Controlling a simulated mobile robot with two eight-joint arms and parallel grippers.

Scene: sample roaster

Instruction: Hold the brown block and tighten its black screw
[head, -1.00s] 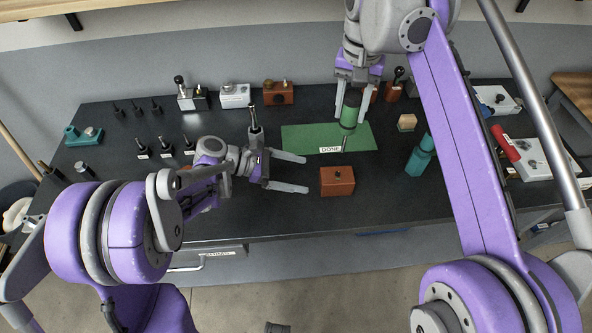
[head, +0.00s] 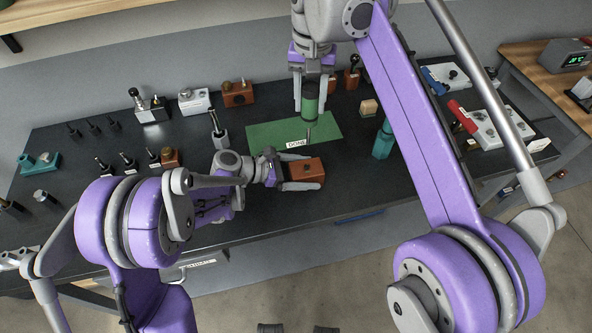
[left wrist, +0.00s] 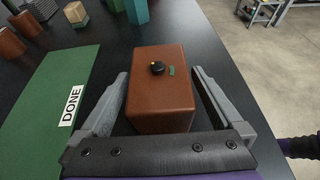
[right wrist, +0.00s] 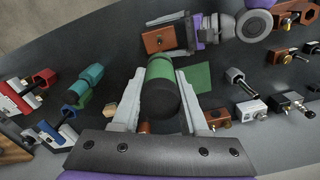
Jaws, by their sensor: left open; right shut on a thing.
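The brown block (head: 305,172) sits on the dark bench, in front of the green mat. Its black screw (left wrist: 157,68) stands on the top face, with a small green mark beside it. My left gripper (head: 312,170) is open around the block, one finger on each side; the left wrist view shows gaps beside the block. My right gripper (head: 310,108) is shut on a green and dark cylindrical tool (head: 310,98), whose thin bit points down above the mat. The tool also shows in the right wrist view (right wrist: 160,88), apart from the block (right wrist: 160,40).
The green mat (head: 265,135) is labelled DONE. A teal bottle-shaped object (head: 383,141) stands right of it, near a small tan block (head: 369,107). Several blocks and screw-like pieces stand at the back and left. The bench's front edge lies close before the block.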

